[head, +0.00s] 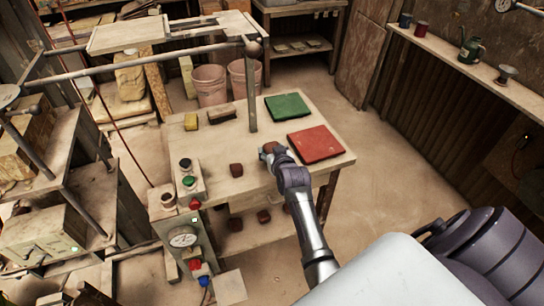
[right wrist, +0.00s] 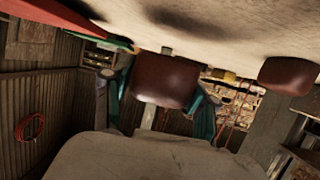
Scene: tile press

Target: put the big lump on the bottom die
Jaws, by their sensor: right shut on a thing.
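My right gripper (head: 269,151) is over the right part of the worktable, near the red mat. It is shut on a brown lump (head: 270,147). In the right wrist view the lump (right wrist: 165,80) sits between the two teal fingers. I cannot tell whether it touches the tabletop. A second brown lump (head: 236,170) lies on the table to the left of the gripper, and it also shows at the right of the right wrist view (right wrist: 289,75). I cannot pick out the bottom die for sure. My left gripper is not in view.
On the table (head: 222,150) lie a red mat (head: 315,144), a green mat (head: 287,106), a yellow block (head: 191,122) and a dark-topped brush (head: 222,116). A button box (head: 187,180) and a gauge panel (head: 183,240) stand left. A metal post (head: 252,95) rises behind.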

